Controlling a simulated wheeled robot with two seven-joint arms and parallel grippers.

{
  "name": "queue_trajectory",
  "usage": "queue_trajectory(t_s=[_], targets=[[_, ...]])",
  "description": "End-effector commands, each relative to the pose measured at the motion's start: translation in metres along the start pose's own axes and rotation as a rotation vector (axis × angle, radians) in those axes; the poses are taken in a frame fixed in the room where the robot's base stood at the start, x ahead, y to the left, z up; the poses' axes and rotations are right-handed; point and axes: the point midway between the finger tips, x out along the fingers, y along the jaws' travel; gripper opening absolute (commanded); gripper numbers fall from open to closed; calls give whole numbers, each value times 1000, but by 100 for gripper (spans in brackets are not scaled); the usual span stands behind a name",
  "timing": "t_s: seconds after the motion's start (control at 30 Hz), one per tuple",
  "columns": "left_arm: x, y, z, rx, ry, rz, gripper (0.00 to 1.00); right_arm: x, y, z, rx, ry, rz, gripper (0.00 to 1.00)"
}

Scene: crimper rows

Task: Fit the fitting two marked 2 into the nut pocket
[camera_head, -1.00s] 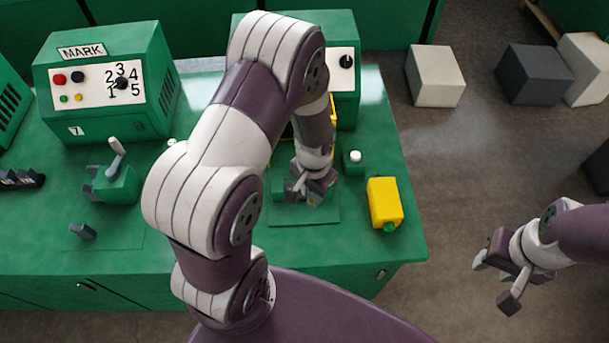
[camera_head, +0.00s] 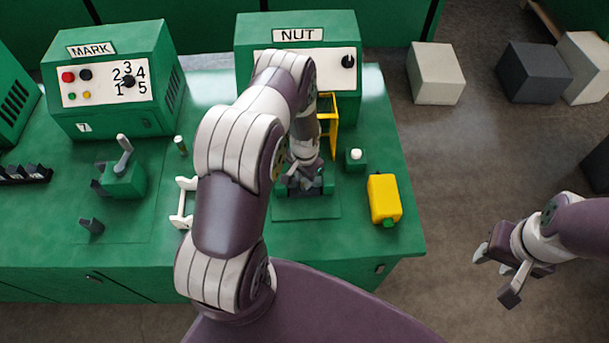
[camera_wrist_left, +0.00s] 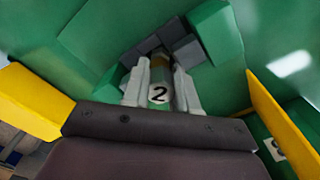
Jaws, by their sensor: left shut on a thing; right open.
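My left gripper (camera_head: 303,182) is over the work spot in front of the NUT machine (camera_head: 340,60). In the left wrist view its pale fingers are shut on fitting two (camera_wrist_left: 159,94), a short cylinder with a black 2 on a white label. The fitting's far end points at a cluster of dark grey blocks (camera_wrist_left: 181,46) between green blocks (camera_wrist_left: 214,30), seemingly the nut pocket. I cannot tell whether the end is inside or just short of it. In the head view the arm and gripper hide the fitting. My right gripper (camera_head: 495,275) is open and empty, off the bench's right side.
A yellow guard (camera_head: 328,125) stands right of the left gripper. A green box with a white button (camera_head: 355,158) and a yellow container (camera_head: 384,198) are further right. A white rack (camera_head: 182,203), a lever fixture (camera_head: 123,180) and the MARK machine (camera_head: 110,80) are left.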

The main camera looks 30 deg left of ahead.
Motion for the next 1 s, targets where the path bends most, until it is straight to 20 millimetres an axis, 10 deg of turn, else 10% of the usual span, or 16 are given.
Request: queue_trajectory(t_s=[0.03, 0.07, 0.13, 0.53, 1.0], targets=[[4, 0, 0, 0, 0, 0, 0, 4, 0, 0, 0, 0, 0, 43], [2, 0, 0, 0, 0, 0, 34, 2, 0, 0, 0, 0, 0, 43], [2, 0, 0, 0, 0, 0, 53, 2, 0, 0, 0, 0, 0, 43], [-8, 0, -1, 0, 2, -1, 53, 2, 0, 0, 0, 0, 0, 43], [-109, 0, 0, 0, 2, -1, 53, 26, 0, 3, 0, 0, 0, 43]])
